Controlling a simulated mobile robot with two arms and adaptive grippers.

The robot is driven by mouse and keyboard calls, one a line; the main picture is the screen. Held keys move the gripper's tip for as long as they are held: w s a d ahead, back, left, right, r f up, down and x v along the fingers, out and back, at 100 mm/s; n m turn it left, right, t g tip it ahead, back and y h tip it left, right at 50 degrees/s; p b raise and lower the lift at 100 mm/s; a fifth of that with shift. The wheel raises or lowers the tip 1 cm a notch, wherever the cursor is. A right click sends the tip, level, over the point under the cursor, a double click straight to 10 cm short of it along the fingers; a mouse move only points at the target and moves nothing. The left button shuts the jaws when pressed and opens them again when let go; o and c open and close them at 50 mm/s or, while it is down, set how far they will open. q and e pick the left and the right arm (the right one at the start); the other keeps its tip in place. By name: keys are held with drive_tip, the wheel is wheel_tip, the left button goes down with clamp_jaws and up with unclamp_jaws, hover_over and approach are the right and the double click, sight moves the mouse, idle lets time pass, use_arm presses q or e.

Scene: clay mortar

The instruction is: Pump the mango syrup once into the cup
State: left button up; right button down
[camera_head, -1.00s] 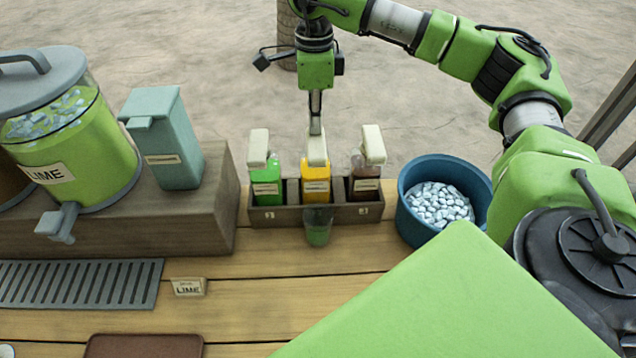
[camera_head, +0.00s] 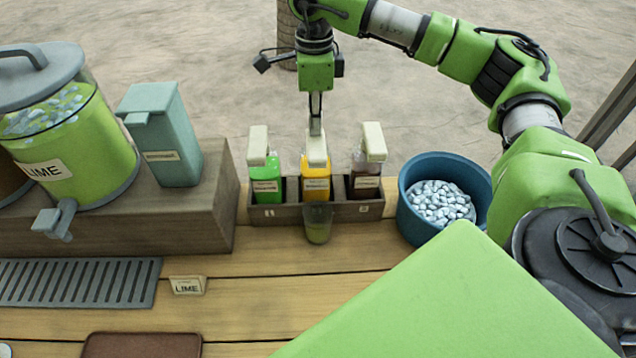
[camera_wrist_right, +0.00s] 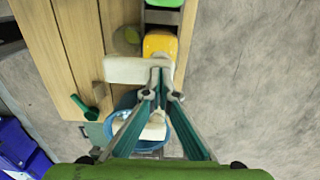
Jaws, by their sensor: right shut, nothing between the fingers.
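The yellow syrup bottle (camera_head: 316,178) stands in the middle slot of the dark rack, with a cream pump head (camera_head: 317,150) on top. I take it as the mango; its label is too small to read. The clear cup (camera_head: 318,223) stands in front of it with olive-green liquid inside. My right gripper (camera_head: 316,128) points down, shut and empty, its tips at the pump head; firm contact is hard to tell. In the wrist view the shut fingertips (camera_wrist_right: 160,88) overlap the pump head (camera_wrist_right: 138,70), whose spout reaches toward the cup (camera_wrist_right: 127,40). My left gripper is out of view.
A green bottle (camera_head: 266,185) and a brown bottle (camera_head: 364,183) flank the yellow one in the rack (camera_head: 290,214). A blue tub (camera_head: 412,222) of ice stands right. The lime dispenser (camera_head: 80,150) and a teal container (camera_head: 165,135) stand left.

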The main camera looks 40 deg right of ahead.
drive_tip(key=shift+r+p, duration=0.9)
drive_tip(key=shift+r, duration=0.6)
drive_tip(key=shift+r, duration=0.1)
wheel_tip(320, 180, up, 6)
drive_tip(key=p, duration=0.4)
